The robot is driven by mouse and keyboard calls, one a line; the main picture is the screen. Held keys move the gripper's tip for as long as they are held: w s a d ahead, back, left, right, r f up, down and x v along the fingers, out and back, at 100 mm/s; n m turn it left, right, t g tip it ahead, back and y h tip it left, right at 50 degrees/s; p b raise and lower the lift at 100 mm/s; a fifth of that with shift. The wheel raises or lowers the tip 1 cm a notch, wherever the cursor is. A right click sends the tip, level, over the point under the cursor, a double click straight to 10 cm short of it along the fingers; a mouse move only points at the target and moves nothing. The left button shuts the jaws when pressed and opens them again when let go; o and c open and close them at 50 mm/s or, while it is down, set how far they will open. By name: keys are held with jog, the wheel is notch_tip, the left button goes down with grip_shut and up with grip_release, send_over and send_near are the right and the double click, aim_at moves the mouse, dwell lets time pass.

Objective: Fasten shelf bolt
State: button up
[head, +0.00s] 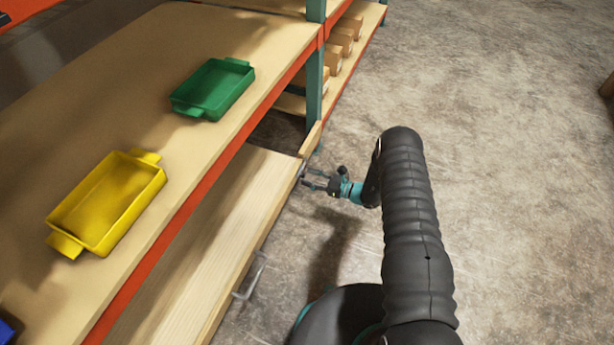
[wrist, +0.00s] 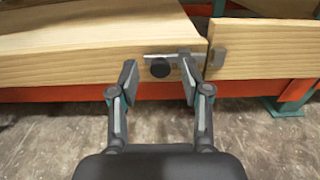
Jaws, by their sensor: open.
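The shelf bolt (wrist: 165,65) is a metal slide bolt with a dark round knob (wrist: 160,70), mounted on the front edge of a wooden shelf board (wrist: 70,72). A metal catch plate (wrist: 218,56) sits across the gap on the neighbouring wooden piece (wrist: 262,50). In the wrist view my gripper (wrist: 158,82) is open, with its fingers on either side of the knob. The right fingertip overlaps part of the bolt. I cannot tell whether either finger touches it. In the head view my gripper (head: 316,181) is at the end of the lower shelf's edge, and the bolt is hard to make out there.
A green tray (head: 213,89) and a yellow tray (head: 107,203) stand on the upper shelf (head: 150,110). An orange beam (head: 190,207) runs along its edge, and a teal post (head: 315,85) rises beyond. A metal handle (head: 250,278) projects from the lower board. The concrete floor (head: 510,130) at right is clear.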

jog(key=shift+w+a, duration=0.25)
jog(key=shift+a, duration=0.45)
grip_shut()
jog(key=shift+w+d+b, duration=0.3)
jog(key=shift+w+b, duration=0.45)
jog(key=shift+b, duration=0.05)
jog(key=shift+w+d+b, duration=0.25)
jog(key=shift+w+b, duration=0.45)
jog(key=shift+b, duration=0.1)
grip_release()
